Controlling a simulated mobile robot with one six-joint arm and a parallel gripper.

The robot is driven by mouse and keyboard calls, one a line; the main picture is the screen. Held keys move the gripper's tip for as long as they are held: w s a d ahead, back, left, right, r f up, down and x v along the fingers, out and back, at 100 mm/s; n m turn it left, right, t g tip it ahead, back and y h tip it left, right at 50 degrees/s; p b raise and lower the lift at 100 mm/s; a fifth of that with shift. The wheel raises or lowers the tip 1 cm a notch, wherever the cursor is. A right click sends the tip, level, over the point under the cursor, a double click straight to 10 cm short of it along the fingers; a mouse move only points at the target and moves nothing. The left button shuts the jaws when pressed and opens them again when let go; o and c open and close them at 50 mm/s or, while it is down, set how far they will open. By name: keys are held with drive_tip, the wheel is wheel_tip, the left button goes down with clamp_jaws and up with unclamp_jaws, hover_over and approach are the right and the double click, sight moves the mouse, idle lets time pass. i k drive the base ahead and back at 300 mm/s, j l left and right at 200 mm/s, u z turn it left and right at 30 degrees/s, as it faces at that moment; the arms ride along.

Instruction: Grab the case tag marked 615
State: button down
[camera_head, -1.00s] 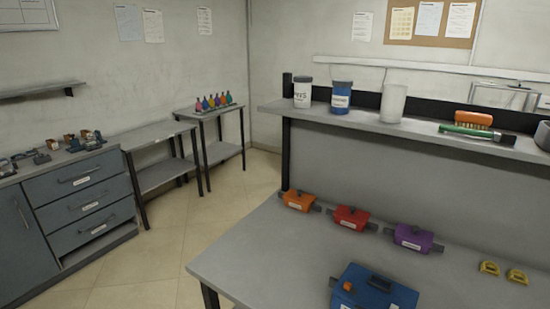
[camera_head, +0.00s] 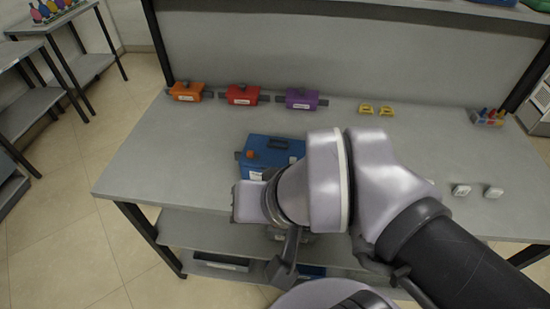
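No number 615 can be read in this view. Two small yellow pieces (camera_head: 376,109) lie at the back of the grey workbench, right of the purple case. Two small white pieces (camera_head: 477,191) lie near its front right; any marks on them are too small to read. I cannot tell which, if any, is the case tag. My arm reaches in from the lower right across the bench front. My gripper (camera_head: 284,262) is at the arm's end near the front edge, mostly hidden by the wrist; whether it is open or shut does not show.
The workbench (camera_head: 150,150) bears orange (camera_head: 187,92), red (camera_head: 242,95) and purple (camera_head: 302,99) cases along the back. A blue case (camera_head: 268,152) stands behind my wrist, partly hidden. A small rack of coloured items (camera_head: 489,117) is at the right. The bench's left part is clear.

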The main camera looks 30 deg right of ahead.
sight(492, 192)
drive_tip(key=z, duration=0.45)
drive_tip(key=l+z, duration=0.1)
drive_tip(key=z, duration=1.65)
drive_tip(key=i+z, duration=0.1)
drive_tip(key=z, duration=0.35)
drive_tip(key=i+l+z, duration=0.15)
drive_tip(key=i+l, duration=0.65)
drive_tip(key=i, duration=0.15)
